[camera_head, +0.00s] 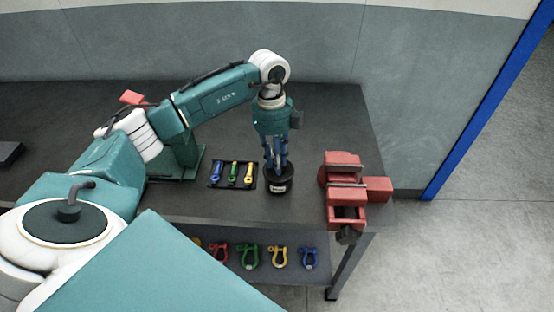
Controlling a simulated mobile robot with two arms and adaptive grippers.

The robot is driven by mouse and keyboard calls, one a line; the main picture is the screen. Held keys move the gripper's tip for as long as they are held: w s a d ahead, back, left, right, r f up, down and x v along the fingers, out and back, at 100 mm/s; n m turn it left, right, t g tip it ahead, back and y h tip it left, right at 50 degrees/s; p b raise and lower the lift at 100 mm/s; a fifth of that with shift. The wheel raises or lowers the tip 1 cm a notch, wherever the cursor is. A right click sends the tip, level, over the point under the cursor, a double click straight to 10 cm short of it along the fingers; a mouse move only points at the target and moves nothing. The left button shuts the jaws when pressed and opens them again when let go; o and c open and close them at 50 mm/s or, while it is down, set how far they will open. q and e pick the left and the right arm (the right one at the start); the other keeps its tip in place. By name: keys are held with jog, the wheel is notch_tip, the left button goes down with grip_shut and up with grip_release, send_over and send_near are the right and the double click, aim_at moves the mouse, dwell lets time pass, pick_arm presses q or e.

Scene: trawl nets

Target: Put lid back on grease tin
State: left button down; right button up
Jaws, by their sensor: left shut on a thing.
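The grease tin (279,188) is a small round black tin with a pale label, standing upright on the dark bench. My left gripper (276,170) points straight down over it, fingers shut on what appears to be the tin's dark lid (281,180). The lid is at the tin's top, roughly centred over it. The fingers hide part of the lid, and I cannot tell whether it touches the rim or sits flat. My right gripper is not in view.
A black tray (233,174) of blue, green and yellow tools lies left of the tin. A red vise (345,190) stands at the bench's right end. A green stand (180,163) is behind my left arm. Several coloured shackles (248,256) line the lower shelf.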

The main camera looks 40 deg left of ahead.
pick_arm(q)
jog(key=c, duration=1.4)
grip_release()
jog(key=shift+c, duration=0.2)
jog(key=shift+o, duration=0.5)
jog(key=o, duration=0.4)
jog(key=shift+r+p, duration=2.65)
jog(key=shift+r, duration=0.85)
grip_shut()
jog(key=shift+f, duration=0.25)
